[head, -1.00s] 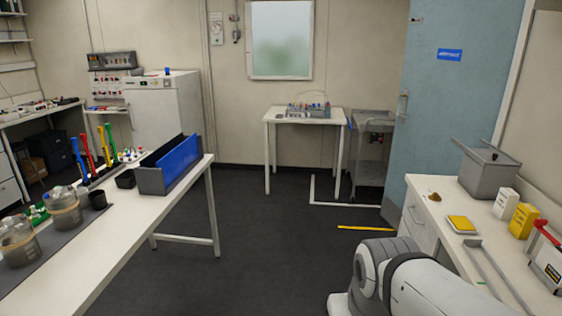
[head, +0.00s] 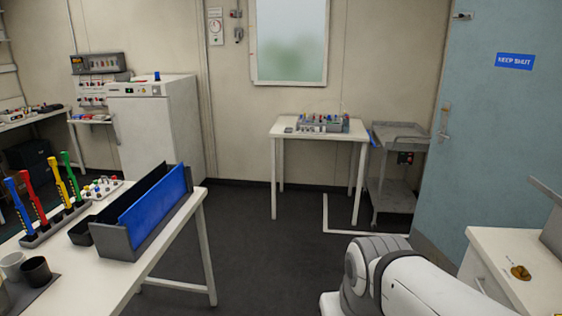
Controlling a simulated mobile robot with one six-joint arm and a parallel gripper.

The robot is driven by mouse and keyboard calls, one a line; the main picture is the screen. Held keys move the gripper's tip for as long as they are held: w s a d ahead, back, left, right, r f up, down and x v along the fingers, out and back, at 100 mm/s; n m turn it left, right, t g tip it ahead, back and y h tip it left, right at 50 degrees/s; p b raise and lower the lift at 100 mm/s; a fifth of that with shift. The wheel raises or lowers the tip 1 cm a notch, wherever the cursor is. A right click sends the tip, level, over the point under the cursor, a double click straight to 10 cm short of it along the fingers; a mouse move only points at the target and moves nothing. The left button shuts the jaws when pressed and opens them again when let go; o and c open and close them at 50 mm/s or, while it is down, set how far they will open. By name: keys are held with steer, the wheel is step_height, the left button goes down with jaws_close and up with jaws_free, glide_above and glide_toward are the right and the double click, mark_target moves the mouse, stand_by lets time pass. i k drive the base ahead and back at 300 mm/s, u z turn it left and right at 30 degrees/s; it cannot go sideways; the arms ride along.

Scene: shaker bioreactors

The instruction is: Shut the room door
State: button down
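The room door (head: 490,125) is a pale blue panel on the right of the head view. It stands at an angle to the back wall and looks open into the room. A blue sign (head: 514,61) on it reads "KEEP SHUT". A metal handle (head: 444,122) is on its left edge, at mid height. A small metal fitting (head: 462,16) sits near its top. The doorway itself is not visible. My white arm shows at the bottom right, but my gripper is out of view.
A grey trolley (head: 396,137) and a small white table (head: 318,134) stand left of the door. A white bench (head: 516,250) is at the right front. A long bench (head: 110,268) is on the left. Dark floor (head: 265,255) lies clear between the benches.

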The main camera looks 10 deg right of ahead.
mark_target(501, 91)
steer(key=z, duration=0.15)
steer(key=i, duration=1.55)
steer(key=z, duration=0.7)
steer(key=i, duration=1.55)
steer(key=z, duration=0.55)
steer(key=i, duration=0.85)
steer(key=z, duration=0.3)
